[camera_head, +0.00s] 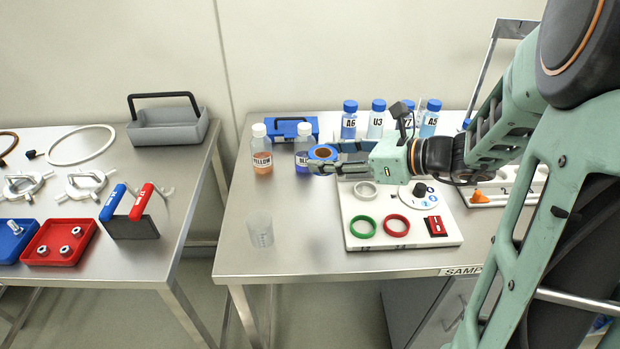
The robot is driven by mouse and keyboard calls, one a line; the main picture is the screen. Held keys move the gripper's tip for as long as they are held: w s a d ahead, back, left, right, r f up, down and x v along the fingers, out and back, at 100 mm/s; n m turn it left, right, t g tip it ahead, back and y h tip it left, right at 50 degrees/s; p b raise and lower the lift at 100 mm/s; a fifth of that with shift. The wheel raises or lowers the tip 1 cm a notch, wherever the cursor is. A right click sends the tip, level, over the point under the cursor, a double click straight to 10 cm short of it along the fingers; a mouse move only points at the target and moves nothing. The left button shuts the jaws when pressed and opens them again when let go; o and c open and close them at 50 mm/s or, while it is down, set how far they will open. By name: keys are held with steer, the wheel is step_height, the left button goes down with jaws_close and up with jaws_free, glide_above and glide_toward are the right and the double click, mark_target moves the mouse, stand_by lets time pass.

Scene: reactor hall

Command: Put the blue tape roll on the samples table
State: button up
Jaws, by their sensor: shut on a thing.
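My gripper (345,156) reaches in from the right over the samples table (232,254). It is shut on the blue tape roll (313,153), a blue ring with a brown inner core, at the fingertips. The roll appears to be above the table, in front of a bottle with a dark blue filling (303,139) that it partly hides. I cannot tell the exact gap to the bottle or the tabletop. The samples table is steel, with a label on its front edge that partly reads "SAMP".
A white board (448,236) holds a green ring (362,227), a red ring (397,225) and a pale ring (365,190). A clear beaker (260,229) and an orange bottle (261,150) stand at left. Blue-capped bottles (349,120) stand behind.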

steer(key=w+a+f, duration=0.1)
steer(key=a+f, duration=0.4)
steer(key=a, duration=0.5)
steer(key=b, duration=0.1)
glide_above(271, 205)
steer(key=f, duration=0.4)
steer(key=shift+d, duration=0.4)
steer(key=shift+a+f, duration=0.15)
steer(key=shift+a, duration=0.05)
steer(key=f, duration=0.3)
steer(key=shift+a, duration=0.2)
steer(key=shift+f, duration=0.3)
steer(key=shift+f, duration=0.1)
steer(key=shift+f+b, duration=0.15)
steer(key=shift+b, duration=0.3)
steer(key=o, duration=1.2)
steer(key=shift+c, duration=0.2)
